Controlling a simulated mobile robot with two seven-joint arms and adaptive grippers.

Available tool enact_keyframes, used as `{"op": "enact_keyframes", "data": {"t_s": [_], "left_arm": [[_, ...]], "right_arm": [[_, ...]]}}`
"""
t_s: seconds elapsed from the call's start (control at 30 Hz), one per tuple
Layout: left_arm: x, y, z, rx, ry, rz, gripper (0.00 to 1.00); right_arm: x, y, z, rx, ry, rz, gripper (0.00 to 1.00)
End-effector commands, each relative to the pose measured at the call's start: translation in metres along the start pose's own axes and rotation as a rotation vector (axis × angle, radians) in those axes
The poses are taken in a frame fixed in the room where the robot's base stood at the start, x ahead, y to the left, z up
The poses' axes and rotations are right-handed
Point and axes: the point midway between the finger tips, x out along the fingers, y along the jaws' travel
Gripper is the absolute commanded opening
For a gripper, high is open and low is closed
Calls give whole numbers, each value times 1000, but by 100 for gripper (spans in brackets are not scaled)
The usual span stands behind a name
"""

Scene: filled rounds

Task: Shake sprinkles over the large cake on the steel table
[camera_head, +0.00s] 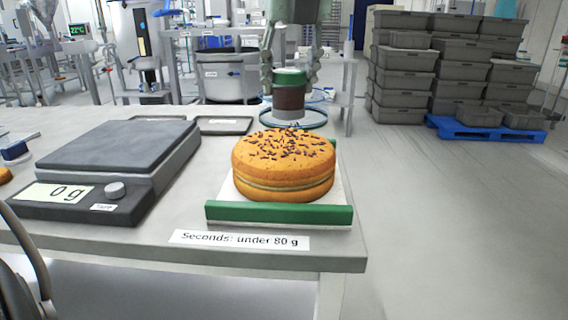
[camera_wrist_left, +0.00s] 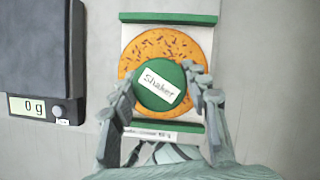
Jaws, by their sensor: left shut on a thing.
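The large cake (camera_head: 284,178) is a round golden layered cake on a white board with green end strips (camera_head: 280,214) on the steel table (camera_head: 120,240). Dark sprinkles (camera_head: 285,146) lie scattered on its top. My left gripper (camera_head: 289,82) is shut on the shaker (camera_head: 289,97), which has a dark brown body, a green end and a pale lower end. The shaker is held above the far part of the cake, apart from it. In the left wrist view, the green end (camera_wrist_left: 158,86) labelled "Shaker" covers the middle of the cake (camera_wrist_left: 130,62). My right gripper is not in view.
A dark scale (camera_head: 110,150) reading 0 g stands left of the cake. A label (camera_head: 240,240) "Seconds: under 80 g" is at the table's front edge. A dark tray (camera_head: 222,125) lies behind. Grey crates (camera_head: 405,65) stand at the back right; the floor before them is clear.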

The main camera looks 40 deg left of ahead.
Motion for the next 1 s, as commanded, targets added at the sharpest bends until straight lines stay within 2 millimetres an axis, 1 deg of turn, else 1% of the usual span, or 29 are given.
{"op": "enact_keyframes", "data": {"t_s": [0.1,0.23,0.37,0.5,0.6,0.9,1.0], "left_arm": [[4,10,10,-4,-1,-2,14],[7,16,16,-1,0,-2,14],[5,10,10,1,-3,0,14],[0,-1,-1,2,-3,0,14],[-2,-3,-3,0,-1,-1,14],[7,16,16,-3,0,-2,14],[7,17,16,0,0,-1,14]], "right_arm": [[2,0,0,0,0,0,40],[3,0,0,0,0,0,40],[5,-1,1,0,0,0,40],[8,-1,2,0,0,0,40],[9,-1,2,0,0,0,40],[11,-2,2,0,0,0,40],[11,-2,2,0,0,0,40]]}}
